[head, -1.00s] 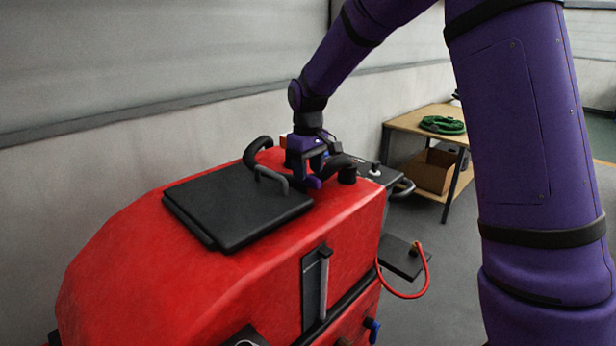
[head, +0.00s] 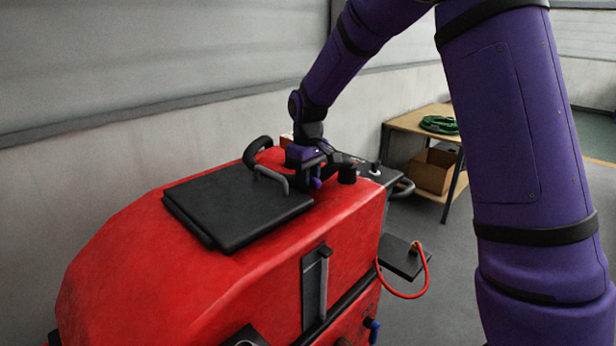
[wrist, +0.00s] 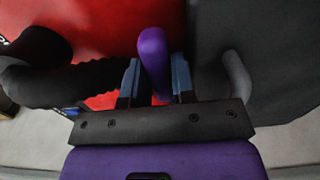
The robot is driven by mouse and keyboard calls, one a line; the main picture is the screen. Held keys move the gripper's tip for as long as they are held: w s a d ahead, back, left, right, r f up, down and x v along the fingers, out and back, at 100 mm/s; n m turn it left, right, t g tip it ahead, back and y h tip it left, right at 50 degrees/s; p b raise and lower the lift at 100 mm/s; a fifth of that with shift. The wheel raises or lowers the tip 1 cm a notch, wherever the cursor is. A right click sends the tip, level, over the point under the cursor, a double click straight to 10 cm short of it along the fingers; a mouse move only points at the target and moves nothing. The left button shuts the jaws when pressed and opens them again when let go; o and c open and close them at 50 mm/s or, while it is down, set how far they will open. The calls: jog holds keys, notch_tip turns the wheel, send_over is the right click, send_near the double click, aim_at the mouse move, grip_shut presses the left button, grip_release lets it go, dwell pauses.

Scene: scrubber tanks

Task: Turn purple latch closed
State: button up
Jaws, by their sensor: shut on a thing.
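The purple latch (wrist: 153,55) shows in the wrist view as a rounded purple bar between my two fingers. My gripper (wrist: 154,84) is shut on the latch, with a blue-grey finger on each side. In the head view my gripper (head: 312,180) is at the lid's right end, and only a small purple bit of the latch (head: 317,183) shows below it. The latch's pivot is hidden.
The red scrubber body (head: 130,240) surrounds the lid. A grey lid handle (head: 271,179) stands close to my gripper. A black hose (wrist: 75,82) runs on the other side. A wooden table (head: 405,120) with a green coil (head: 439,125) stands behind.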

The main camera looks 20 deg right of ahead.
jog(key=shift+m, duration=0.3)
jog(key=m, duration=0.3)
jog(key=shift+s+a+m, duration=0.1)
jog(key=shift+a+m, duration=0.2)
jog(key=shift+a, duration=0.05)
jog(key=m, duration=0.4)
jog(key=shift+a+m, duration=0.3)
jog(key=shift+a, duration=0.05)
jog(key=m, duration=0.4)
jog(key=shift+w+a+m, duration=0.25)
jog(key=shift+a+m, duration=0.05)
jog(key=shift+w+a+m, duration=0.1)
jog(key=shift+w+m, duration=0.05)
jog(key=shift+m, duration=0.95)
jog(key=shift+w+a+m, duration=0.1)
jog(key=shift+m, duration=1)
jog(key=o, duration=0.9)
